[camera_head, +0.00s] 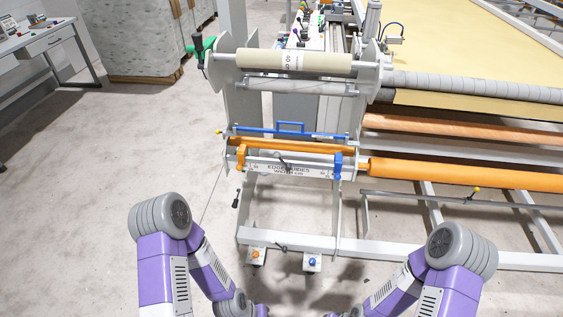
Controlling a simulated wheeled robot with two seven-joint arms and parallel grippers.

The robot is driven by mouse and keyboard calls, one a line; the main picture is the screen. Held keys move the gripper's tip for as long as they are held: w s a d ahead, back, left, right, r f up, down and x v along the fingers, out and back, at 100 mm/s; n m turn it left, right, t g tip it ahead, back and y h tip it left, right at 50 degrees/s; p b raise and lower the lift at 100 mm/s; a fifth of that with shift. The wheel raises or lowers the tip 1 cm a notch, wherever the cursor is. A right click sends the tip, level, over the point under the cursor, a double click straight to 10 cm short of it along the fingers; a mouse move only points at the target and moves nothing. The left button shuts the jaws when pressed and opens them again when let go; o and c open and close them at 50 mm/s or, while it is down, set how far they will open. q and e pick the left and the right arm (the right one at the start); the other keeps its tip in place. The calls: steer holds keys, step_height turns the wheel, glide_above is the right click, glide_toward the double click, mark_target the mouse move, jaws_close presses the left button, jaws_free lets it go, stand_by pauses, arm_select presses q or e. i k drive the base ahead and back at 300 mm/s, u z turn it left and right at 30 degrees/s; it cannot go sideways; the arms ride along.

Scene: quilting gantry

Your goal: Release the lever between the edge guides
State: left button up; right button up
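A small dark lever (283,160) sits on the front of the white rail marked "EDGE GUIDES" (313,172), near its middle. It looks tilted, and whether it is locked cannot be told at this size. The orange edge guide (240,158) is on the left of the lever and the blue edge guide (338,166) is on its right. Both sit on the rail, apart from the lever. My two arms come in from the bottom left and bottom right and bend down and inward, well below the rail. Both grippers are outside the picture.
An orange roller (300,147) and a blue bar handle (290,127) lie just behind the rail. A cream fabric roll (295,60) is above. White frame legs with foot pedals (312,262) stand below. Concrete floor (90,190) is clear at left.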

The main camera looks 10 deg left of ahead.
mark_target(277, 154)
steer(key=u, duration=0.05)
steer(key=i, duration=1.25)
